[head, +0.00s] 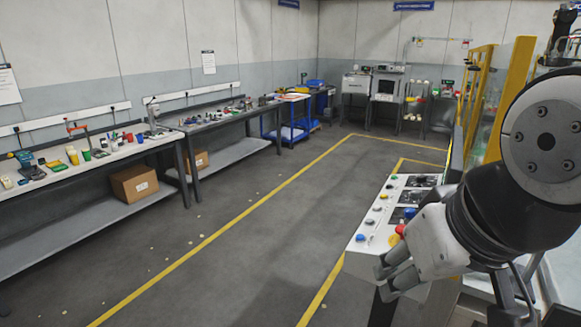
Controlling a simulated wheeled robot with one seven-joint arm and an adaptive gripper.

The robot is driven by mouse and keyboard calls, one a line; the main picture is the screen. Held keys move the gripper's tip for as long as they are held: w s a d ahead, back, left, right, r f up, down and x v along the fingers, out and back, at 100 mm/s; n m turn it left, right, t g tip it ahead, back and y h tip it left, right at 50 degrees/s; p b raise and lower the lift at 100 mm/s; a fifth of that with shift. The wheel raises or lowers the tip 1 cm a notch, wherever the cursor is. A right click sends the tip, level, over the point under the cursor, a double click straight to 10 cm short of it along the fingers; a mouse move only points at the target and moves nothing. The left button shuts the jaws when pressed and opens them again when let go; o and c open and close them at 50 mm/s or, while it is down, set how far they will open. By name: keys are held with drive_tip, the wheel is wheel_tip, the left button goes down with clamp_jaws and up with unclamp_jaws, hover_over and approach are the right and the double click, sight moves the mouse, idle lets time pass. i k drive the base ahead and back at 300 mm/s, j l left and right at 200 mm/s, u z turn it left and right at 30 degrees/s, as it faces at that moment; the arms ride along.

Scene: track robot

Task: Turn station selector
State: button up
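A white sloping control panel (350,244) stands at the right in the head view. On its left edge sit a blue button (360,238), several small grey or pale knobs (377,208) and a green button (394,178). I cannot tell which of these is the station selector. A red knob (400,229) shows just beyond my gripper. My gripper (386,277) is at the panel's near end, with its fingers pointing left and down. The fingers look empty, but their gap is unclear. My gripper and arm hide the near right part of the panel.
Dark display plates (416,196) fill the panel's right side. A yellow-framed clear guard (510,85) stands behind it. Workbenches (60,178) with tools line the left wall. The floor (240,235) between, marked with yellow lines, is clear.

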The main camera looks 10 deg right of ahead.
sight(420, 178)
drive_tip(key=i+u, duration=0.2)
drive_tip(key=i, duration=0.3)
drive_tip(key=i+l+u, duration=0.15)
drive_tip(key=i, duration=0.35)
drive_tip(key=i+l+u, duration=0.2)
drive_tip(key=i, duration=1.35)
drive_tip(key=i+z, duration=0.1)
drive_tip(key=i, duration=1)
drive_tip(key=z, duration=0.45)
drive_tip(key=i+z, duration=0.1)
drive_tip(key=z, duration=0.4)
drive_tip(key=j+z, duration=0.1)
drive_tip(key=z, duration=0.35)
drive_tip(key=i+j+z, duration=0.1)
drive_tip(key=z, duration=2.1)
